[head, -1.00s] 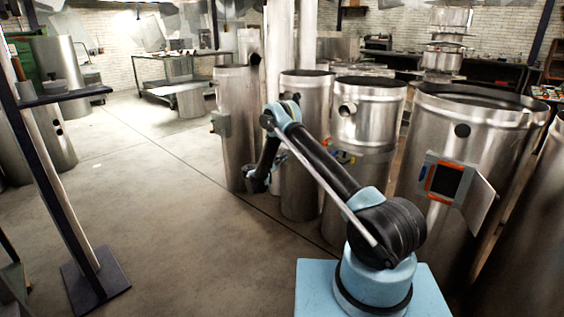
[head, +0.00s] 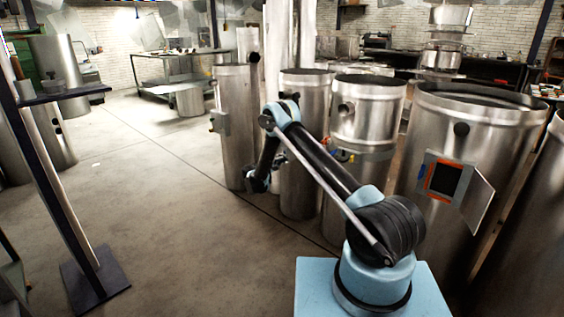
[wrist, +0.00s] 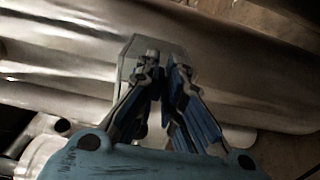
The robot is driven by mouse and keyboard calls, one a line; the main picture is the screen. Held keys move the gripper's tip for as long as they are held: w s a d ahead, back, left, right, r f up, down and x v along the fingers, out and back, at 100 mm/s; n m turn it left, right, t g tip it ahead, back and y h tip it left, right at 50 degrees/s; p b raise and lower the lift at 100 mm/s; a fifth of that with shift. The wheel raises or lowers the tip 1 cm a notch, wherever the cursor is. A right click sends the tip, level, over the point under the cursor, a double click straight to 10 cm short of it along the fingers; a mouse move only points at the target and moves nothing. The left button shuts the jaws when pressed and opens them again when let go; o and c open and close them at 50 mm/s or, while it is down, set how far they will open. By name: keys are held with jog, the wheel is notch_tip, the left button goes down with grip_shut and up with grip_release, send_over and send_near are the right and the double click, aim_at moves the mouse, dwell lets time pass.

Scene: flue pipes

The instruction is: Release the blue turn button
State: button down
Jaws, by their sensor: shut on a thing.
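My gripper (wrist: 165,70) reaches a pale grey box (wrist: 133,52) on the side of a metal flue pipe (wrist: 75,62) in the wrist view. Its two blue-padded fingers come close together at the tips, against the box face. They are shut on a small part that they almost wholly hide. No blue button shows clearly between them, so its colour and turn cannot be told. In the head view my gripper (head: 257,182) is low beside the pipes and small and dark; what it holds is not visible there.
Several upright flue pipes stand close behind my arm, including a tall one (head: 236,150) with a grey box (head: 219,122). A wide pipe at right has an open hatch (head: 444,180) with its door swung out. A dark post (head: 60,200) stands at left. The middle floor is clear.

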jog(key=shift+d+f, duration=0.15)
jog(key=shift+d, duration=0.05)
dwell(0.4)
jog(key=c, duration=1.7)
grip_release()
jog(key=shift+a, duration=0.1)
jog(key=v, duration=1.2)
